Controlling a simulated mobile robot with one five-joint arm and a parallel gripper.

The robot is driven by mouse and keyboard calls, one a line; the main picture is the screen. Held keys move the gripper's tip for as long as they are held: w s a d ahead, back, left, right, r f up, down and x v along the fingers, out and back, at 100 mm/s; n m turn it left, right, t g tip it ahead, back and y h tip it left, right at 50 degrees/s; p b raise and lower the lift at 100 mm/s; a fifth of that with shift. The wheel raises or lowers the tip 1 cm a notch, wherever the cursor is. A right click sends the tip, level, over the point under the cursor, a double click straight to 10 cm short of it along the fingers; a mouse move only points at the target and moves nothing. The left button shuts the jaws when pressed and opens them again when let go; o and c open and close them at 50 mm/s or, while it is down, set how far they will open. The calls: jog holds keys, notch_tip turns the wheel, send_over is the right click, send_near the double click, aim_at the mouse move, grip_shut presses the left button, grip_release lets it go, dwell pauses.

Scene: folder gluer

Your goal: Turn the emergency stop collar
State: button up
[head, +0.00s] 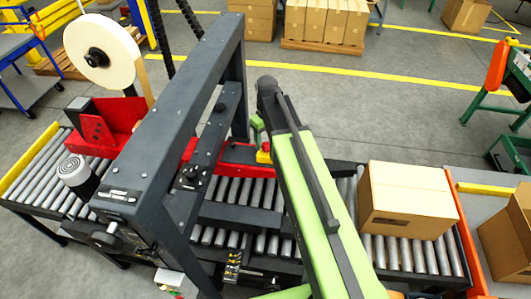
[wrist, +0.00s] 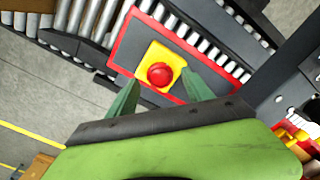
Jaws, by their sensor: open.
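The emergency stop (wrist: 160,74) is a round red knob on a yellow square plate (wrist: 150,59), set on a dark panel with a red border. In the head view its yellow housing (head: 264,157) shows just left of my green arm, with part of it hidden. My gripper (wrist: 160,80) is open, with its two green fingers apart on either side of the knob in the wrist view. I cannot tell how far the fingertips are above the plate, and no contact is visible. A separate collar cannot be made out.
The dark machine frame (head: 160,130) rises left of my arm. A cardboard box (head: 405,200) sits on the roller conveyor (head: 385,250) to the right. A tape reel (head: 100,52) stands at the left. Open grey floor (head: 370,110) lies behind the conveyor.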

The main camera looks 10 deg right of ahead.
jog(key=shift+f+b, duration=0.3)
jog(key=shift+f, duration=0.55)
jog(key=shift+r, duration=0.1)
grip_shut()
